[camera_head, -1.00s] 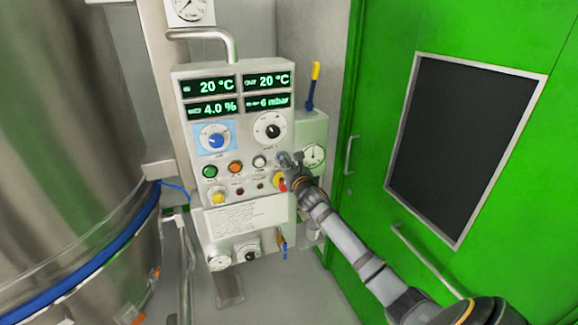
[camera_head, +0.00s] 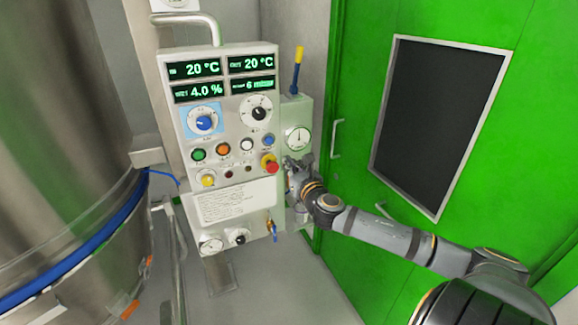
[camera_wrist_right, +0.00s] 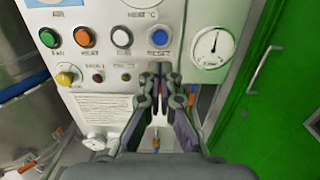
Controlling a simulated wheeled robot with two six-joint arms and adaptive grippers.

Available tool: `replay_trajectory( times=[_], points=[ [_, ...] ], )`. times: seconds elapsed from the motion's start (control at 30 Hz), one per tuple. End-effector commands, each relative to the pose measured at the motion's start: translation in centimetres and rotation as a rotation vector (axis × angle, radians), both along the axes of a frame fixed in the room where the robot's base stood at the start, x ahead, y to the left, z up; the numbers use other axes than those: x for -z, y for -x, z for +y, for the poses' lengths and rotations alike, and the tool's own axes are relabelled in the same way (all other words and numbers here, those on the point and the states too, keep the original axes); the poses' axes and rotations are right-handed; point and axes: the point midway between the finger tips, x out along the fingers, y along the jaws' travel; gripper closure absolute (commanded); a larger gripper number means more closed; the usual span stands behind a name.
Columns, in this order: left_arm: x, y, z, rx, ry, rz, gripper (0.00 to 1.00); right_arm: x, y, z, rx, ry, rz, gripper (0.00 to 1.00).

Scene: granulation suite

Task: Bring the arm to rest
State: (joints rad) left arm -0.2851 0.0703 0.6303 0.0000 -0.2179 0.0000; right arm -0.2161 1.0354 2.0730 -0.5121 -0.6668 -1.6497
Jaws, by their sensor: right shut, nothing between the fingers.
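My right gripper (camera_head: 291,163) is shut and empty in the head view. It is just right of the red emergency knob (camera_head: 271,166) on the grey control panel (camera_head: 250,199). In the right wrist view my right gripper (camera_wrist_right: 164,72) points at the panel, with its fingertips below the blue reset button (camera_wrist_right: 160,38). The fingers mostly hide what lies behind them there. I cannot tell whether they touch the panel. My left gripper is in neither view.
A pressure gauge (camera_head: 298,138) sits just above my gripper. A green door (camera_head: 357,185) with a handle (camera_head: 337,138) is close on the right. A large steel vessel (camera_head: 60,130) fills the left. Grey floor (camera_head: 290,290) is clear in front.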

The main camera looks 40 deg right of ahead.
Motion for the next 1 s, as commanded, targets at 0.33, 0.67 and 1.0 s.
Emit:
replay_trajectory(
  times=[0.33, 0.67, 1.0],
  points=[
    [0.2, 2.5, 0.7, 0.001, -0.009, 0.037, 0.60, 0.0, 0.1, 0.0, 0.000, -0.001, 0.000, 1.00],
    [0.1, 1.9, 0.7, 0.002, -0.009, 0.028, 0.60, 0.0, 0.1, 0.0, 0.000, -0.001, 0.000, 1.00],
    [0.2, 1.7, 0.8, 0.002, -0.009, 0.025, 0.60, 12.8, 1.2, -7.1, 0.187, -0.446, 0.086, 1.00]
  ],
)
